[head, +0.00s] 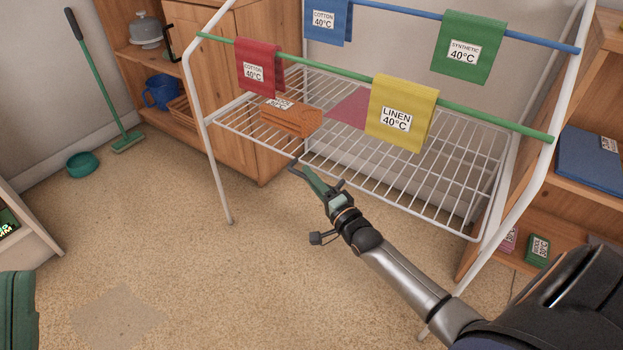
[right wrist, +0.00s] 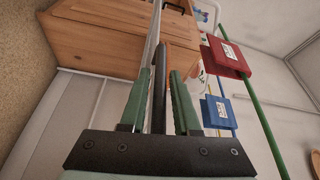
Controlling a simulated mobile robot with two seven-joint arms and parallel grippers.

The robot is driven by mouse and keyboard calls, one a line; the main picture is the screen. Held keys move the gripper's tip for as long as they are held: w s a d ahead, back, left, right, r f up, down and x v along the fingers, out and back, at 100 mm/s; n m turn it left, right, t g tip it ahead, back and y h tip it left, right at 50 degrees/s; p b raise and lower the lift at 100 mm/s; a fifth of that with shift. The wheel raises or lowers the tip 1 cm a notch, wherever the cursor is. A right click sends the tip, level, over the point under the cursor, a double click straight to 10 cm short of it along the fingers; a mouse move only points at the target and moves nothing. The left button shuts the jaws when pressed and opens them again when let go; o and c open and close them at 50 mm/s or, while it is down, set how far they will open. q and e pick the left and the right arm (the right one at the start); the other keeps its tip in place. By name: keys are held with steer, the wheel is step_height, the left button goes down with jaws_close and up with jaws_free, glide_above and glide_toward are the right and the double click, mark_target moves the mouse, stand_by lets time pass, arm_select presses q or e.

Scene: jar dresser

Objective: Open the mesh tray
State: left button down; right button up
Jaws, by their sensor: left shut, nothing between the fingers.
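The mesh tray (head: 455,160) is a white wire grid in the drying rack, lying about level. A black handle (head: 295,165) sits at its front edge; it also shows as a dark bar in the right wrist view (right wrist: 162,85). My right gripper (head: 313,182) reaches in from the lower right, with its green fingers (right wrist: 162,95) on either side of the handle. The fingers are close to the bar, but whether both press on it is unclear.
Red (head: 258,66), yellow (head: 400,112), green (head: 467,47) and blue (head: 328,20) cloths hang on the rack's bars. An orange folded cloth (head: 290,118) lies on the tray. Wooden shelves (head: 245,120) stand behind and at right. The floor (head: 150,240) in front is mostly clear.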

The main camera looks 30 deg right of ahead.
jaws_close()
stand_by(1.1)
